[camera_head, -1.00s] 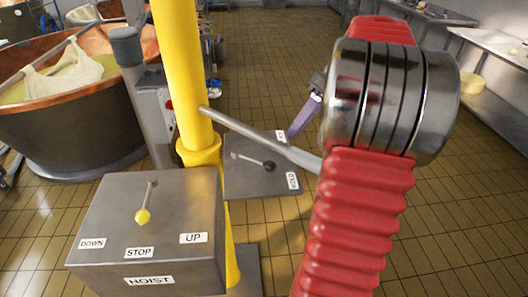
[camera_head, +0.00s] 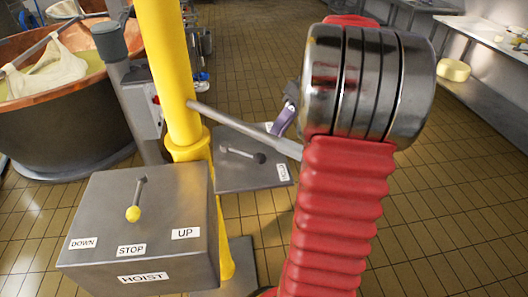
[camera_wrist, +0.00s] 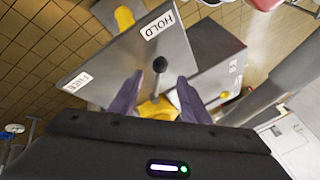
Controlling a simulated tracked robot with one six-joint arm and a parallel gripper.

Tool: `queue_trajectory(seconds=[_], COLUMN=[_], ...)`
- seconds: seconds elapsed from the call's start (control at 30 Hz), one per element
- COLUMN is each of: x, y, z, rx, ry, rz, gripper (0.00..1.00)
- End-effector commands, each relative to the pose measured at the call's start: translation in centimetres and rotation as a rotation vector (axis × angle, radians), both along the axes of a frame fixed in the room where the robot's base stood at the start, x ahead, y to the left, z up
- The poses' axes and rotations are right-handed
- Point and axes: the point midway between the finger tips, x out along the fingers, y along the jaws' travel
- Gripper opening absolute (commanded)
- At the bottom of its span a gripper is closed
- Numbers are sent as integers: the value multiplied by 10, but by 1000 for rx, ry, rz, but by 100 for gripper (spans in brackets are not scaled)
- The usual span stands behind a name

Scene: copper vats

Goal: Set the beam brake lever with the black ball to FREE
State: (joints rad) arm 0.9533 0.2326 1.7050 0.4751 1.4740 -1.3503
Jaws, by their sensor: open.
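The beam brake lever with its black ball (camera_head: 259,158) stands on a grey sloped plate (camera_head: 232,176) behind the yellow post. In the wrist view the black ball (camera_wrist: 160,64) lies nearer the HOLD label (camera_wrist: 158,25) than the FREE label (camera_wrist: 77,82). The ball appears just beyond the fingertips; I cannot tell the depth gap. In the head view my gripper (camera_head: 285,118) is partly hidden by my arm.
A grey HOIST box (camera_head: 150,215) with a yellow-ball lever (camera_head: 133,213) stands at front left. The yellow post (camera_head: 172,75) rises beside the brake plate, with a grey rod (camera_head: 222,119) crossing above it. A copper vat (camera_head: 70,125) is at left. Tiled floor is open at right.

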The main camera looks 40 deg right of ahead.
Motion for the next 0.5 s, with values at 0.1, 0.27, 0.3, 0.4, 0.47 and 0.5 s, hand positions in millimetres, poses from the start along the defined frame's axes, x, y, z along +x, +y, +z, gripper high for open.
queue_trajectory(seconds=[0.1, 0.27, 0.3, 0.4, 0.47, 0.5], x=[5, 11, 12, 15, 17, 18], y=[9, 20, 23, 29, 32, 33], z=[-16, -38, -43, -55, -61, -63], rx=[2, 2, 2, 2, 2, 2], ry=[0, 0, 1, 1, 1, 1], rz=[2, 1, 1, 1, 1, 0], gripper=[43, 43, 43, 43, 43, 43])
